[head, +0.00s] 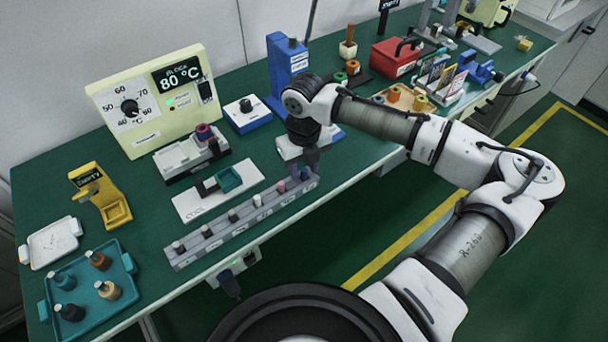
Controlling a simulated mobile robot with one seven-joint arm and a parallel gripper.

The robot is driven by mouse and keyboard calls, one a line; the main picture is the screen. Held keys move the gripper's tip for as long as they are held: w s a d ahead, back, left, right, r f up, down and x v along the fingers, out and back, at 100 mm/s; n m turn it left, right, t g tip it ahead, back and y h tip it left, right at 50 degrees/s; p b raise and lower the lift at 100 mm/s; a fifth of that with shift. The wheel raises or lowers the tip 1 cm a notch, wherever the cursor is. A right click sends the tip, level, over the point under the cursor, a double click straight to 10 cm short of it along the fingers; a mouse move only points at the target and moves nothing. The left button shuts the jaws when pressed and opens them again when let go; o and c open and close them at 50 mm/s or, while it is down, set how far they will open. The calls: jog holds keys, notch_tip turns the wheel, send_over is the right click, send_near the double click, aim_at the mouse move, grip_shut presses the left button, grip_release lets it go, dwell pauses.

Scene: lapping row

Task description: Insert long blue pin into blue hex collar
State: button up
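A grey pin rack (215,240) runs along the front of the bench, with several pins standing in its row of holes. A small bluish-purple pin (304,174) stands near its right end, with a pinkish pin (281,187) to its left. My gripper (311,166) points down over the right end of the rack, close to the bluish pin. Its fingers are small and partly hidden by my wrist, so I cannot tell whether they touch or hold a pin. A red and blue piece (203,132) sits on a white and grey fixture; I cannot make out a hex shape.
A cream heater box (155,100) reading 80 °C stands behind the fixture. A white plate with a green square frame (228,179) lies behind the rack. A teal tray (125,262) with several bottles and a yellow stand (92,185) are at left. A blue press (283,65) stands behind my gripper.

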grip_shut()
